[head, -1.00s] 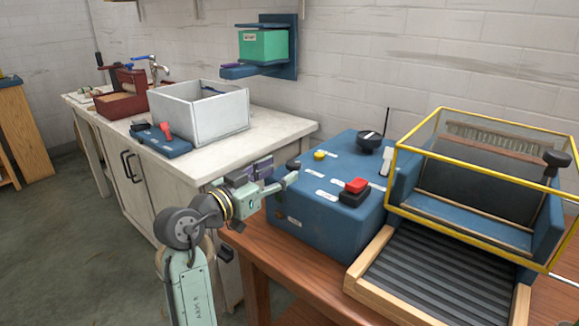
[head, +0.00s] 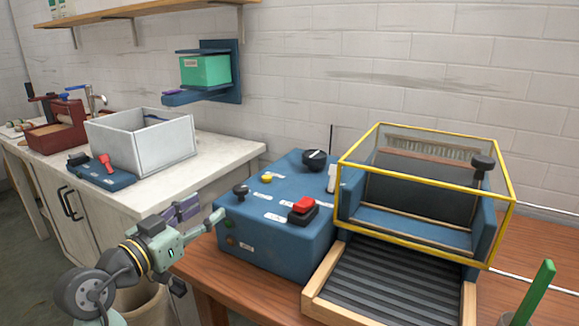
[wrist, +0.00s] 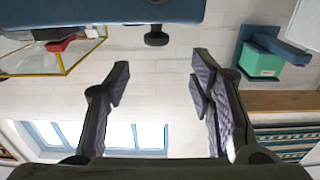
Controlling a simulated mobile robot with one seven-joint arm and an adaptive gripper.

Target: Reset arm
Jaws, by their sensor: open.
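My gripper (head: 180,209) is at the lower left of the head view, on my pale green arm. It is beside the left side of the blue machine box (head: 262,252), and I cannot tell how wide the gap is. In the wrist view my gripper (wrist: 160,85) shows its two purple-padded fingers spread apart with nothing between them. The wrist picture is upside down, with the windows (wrist: 100,135) at the bottom.
The blue box carries a red button (head: 303,204) and knobs. A yellow-framed clear guard (head: 425,252) stands over a ribbed feed bed (head: 385,285) to the right. A white bin (head: 172,145) and a blue switch box (head: 103,178) stand on the white counter (head: 218,150). A green box (head: 205,70) sits on a wall shelf.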

